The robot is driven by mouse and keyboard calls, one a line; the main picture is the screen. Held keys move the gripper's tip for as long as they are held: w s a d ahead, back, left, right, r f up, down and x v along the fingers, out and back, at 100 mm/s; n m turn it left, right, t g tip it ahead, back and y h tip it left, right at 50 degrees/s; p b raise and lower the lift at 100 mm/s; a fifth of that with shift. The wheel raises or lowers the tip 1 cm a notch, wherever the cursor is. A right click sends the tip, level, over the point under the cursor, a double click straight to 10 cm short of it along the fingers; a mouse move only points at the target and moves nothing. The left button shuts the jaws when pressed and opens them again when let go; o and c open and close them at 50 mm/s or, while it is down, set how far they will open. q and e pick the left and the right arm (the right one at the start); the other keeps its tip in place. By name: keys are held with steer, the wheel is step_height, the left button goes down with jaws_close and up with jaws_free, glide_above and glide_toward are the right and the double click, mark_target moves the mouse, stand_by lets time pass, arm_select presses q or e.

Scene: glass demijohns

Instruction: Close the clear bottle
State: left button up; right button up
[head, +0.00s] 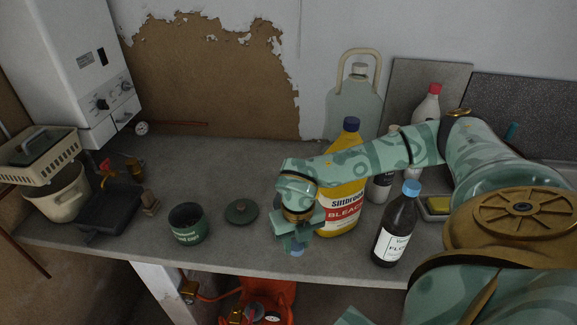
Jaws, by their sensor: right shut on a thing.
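A large, pale, see-through bottle (352,112) with a loop handle stands at the back of the bench against the wall. Its neck top (360,70) is greyish; I cannot tell whether that is a cap or the bare mouth. My right gripper (297,245) is low over the front edge of the bench, pointing down, in front of and left of the yellow bleach bottle. It is shut on a small blue cap (297,252), which shows just below the fingers and is mostly hidden. My left gripper is not in view.
A yellow bleach bottle (349,190) and a dark labelled bottle (396,232), both blue-capped, stand near my right arm. A white bottle (427,106) with a red cap is behind. A green pot (188,224) and its lid (241,211) are left.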

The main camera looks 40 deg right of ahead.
stand_by(0.3)
steer(key=shift+w+a+f+n+b, duration=0.1)
steer(key=shift+a+n+b, duration=0.2)
steer(key=shift+n, duration=0.3)
steer(key=shift+w+a+f+n+b, duration=0.15)
steer(key=shift+n+b, duration=0.1)
steer(key=shift+n, duration=0.35)
steer(key=a+m+b, duration=0.5)
steer(key=m, duration=1.2)
steer(key=w+a+r+m+b, duration=0.1)
steer(key=a+m+b, duration=0.4)
steer(key=m, duration=1.1)
steer(key=shift+w+a+r+m+b, duration=0.3)
steer(key=shift+a+m+b, duration=0.1)
steer(key=shift+a, duration=0.35)
steer(key=shift+f, duration=0.1)
